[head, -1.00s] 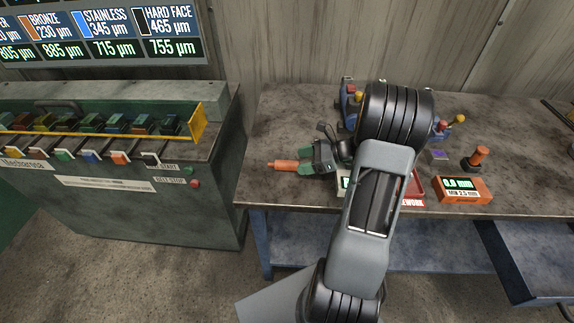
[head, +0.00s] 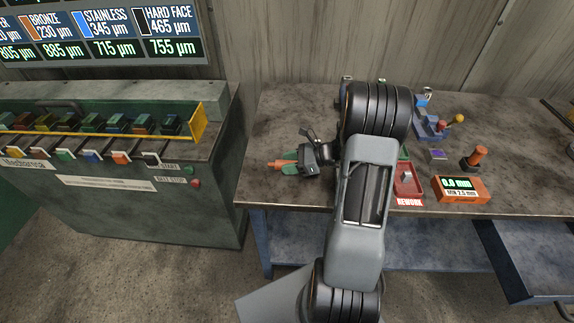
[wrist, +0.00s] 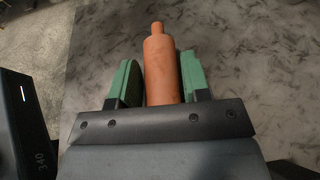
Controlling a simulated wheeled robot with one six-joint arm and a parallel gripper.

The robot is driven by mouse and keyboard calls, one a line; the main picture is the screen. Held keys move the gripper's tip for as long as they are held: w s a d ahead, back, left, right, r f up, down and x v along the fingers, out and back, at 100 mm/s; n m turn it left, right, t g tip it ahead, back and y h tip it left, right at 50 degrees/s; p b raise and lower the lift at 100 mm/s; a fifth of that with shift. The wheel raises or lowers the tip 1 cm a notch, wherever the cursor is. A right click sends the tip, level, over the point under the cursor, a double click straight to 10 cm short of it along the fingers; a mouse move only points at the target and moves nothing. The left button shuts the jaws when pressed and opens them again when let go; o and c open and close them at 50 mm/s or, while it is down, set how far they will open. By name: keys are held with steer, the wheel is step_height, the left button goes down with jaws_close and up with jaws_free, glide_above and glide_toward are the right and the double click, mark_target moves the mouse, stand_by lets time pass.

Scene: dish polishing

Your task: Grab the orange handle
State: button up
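The orange handle (wrist: 162,68) is a smooth cylinder with a narrower tip. In the wrist view it lies between the two green fingers of my gripper (wrist: 163,80), its lower end hidden behind the dark gripper body. Narrow gaps show beside it, so the fingers look open around it rather than clamped. In the head view the handle (head: 281,163) lies near the left end of the workbench, with my gripper (head: 288,165) over it, its fingers pointing left.
The workbench (head: 290,115) carries a red rework tray (head: 408,185), an orange gauge (head: 462,190), an orange-topped stand (head: 475,158) and a blue fixture with a yellow knob (head: 435,128). A green machine (head: 120,180) stands left, across a gap.

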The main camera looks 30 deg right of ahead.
steer(key=c, duration=0.6)
